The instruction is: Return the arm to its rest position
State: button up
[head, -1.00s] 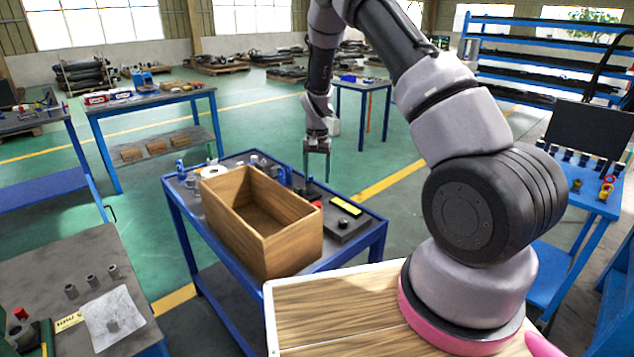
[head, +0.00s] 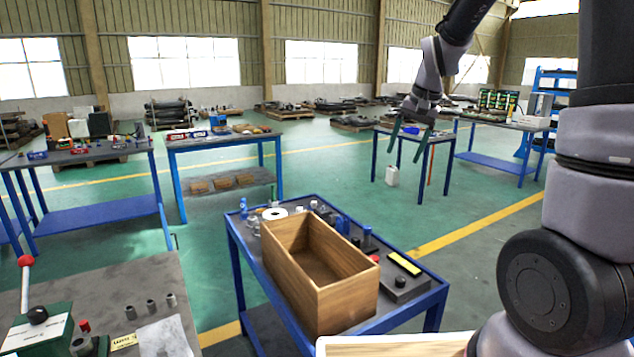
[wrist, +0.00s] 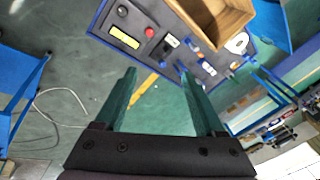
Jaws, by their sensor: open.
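My gripper (head: 408,146) is in the upper right of the head view, above and behind the near blue table, over open floor. Its two green fingers are spread apart with nothing between them. In the wrist view the gripper (wrist: 160,90) also shows open and empty, with green floor between the fingers. My arm reaches up and out of the top of the head view, so part of it is cut off.
A wooden box (head: 347,298) stands on the blue table (head: 424,301) with small parts around it. A second blue table (head: 386,136) stands on the floor behind the gripper. A grey bench (head: 98,276) is at the lower left. Open green floor lies between the tables.

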jog(key=s+d+r+t, duration=0.1)
jog(key=s+r, duration=0.4)
jog(key=s, duration=0.6)
jog(key=s+d+r+t, duration=0.1)
jog(key=s+r+t, duration=0.2)
jog(key=s+r, duration=0.3)
jog(key=s, duration=0.5)
jog(key=shift+s+d+n, duration=0.2)
jog(key=shift+s+n, duration=0.05)
jog(key=shift+n, duration=0.15)
